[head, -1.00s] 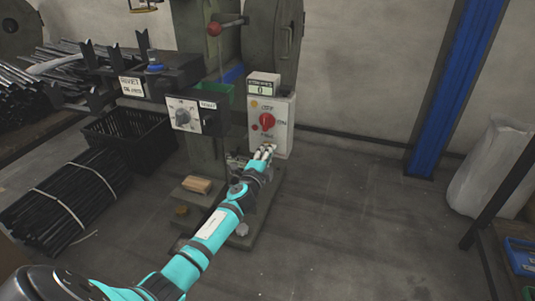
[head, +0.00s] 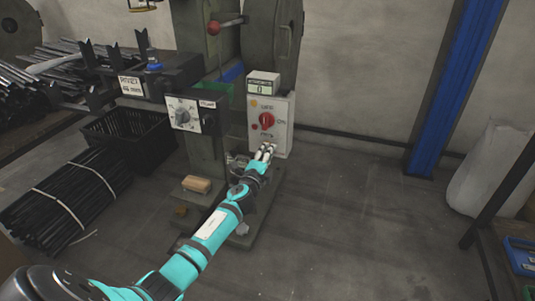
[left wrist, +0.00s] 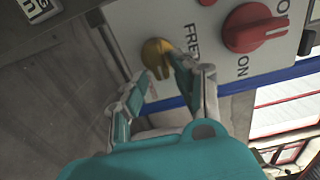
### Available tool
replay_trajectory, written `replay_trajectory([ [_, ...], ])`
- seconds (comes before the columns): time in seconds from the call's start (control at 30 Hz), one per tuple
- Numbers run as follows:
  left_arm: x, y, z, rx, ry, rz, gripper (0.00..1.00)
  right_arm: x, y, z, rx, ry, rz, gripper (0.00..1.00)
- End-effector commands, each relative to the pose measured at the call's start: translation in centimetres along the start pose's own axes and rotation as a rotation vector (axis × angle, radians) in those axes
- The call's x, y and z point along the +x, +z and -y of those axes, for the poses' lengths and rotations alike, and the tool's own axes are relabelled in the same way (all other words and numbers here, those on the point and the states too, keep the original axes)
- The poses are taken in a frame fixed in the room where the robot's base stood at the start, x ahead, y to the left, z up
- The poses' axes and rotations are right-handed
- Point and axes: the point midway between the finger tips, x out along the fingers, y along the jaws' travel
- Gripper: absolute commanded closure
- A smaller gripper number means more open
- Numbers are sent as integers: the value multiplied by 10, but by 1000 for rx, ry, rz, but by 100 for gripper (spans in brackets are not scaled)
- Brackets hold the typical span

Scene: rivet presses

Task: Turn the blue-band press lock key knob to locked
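The press control box (head: 283,138) is light grey, with a red knob (head: 267,121) marked OFF and ON. In the left wrist view the red knob (left wrist: 252,28) is at upper right. A brass lock key knob (left wrist: 157,54) sits beside the word FREE at the box's lower part; in the head view my gripper hides it. My left gripper (head: 265,153) is at the box's lower front. In the left wrist view its fingers (left wrist: 159,70) are parted, with the tips close to the brass knob, one on each side; contact cannot be told. My right gripper is out of view.
A selector box with a grey dial (head: 183,115) is left of the control box. A wooden block (head: 197,184) lies on the press base. A black crate (head: 128,139) and bundled rods (head: 65,204) are at left.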

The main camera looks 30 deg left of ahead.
Motion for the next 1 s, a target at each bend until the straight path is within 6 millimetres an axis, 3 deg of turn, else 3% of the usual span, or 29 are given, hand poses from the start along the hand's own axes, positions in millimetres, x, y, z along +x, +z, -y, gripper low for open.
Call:
replay_trajectory([
  [0.3, 0, 1, 2, -2, -3, 1, 62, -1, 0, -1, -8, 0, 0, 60],
  [0.43, -10, 1, 1, 0, -3, 2, 62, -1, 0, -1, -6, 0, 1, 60],
  [0.8, -85, 0, 0, -2, 1, 0, 62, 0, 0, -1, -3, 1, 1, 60],
  [1.0, -112, 0, 0, -3, -1, 0, 62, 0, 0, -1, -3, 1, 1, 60],
])
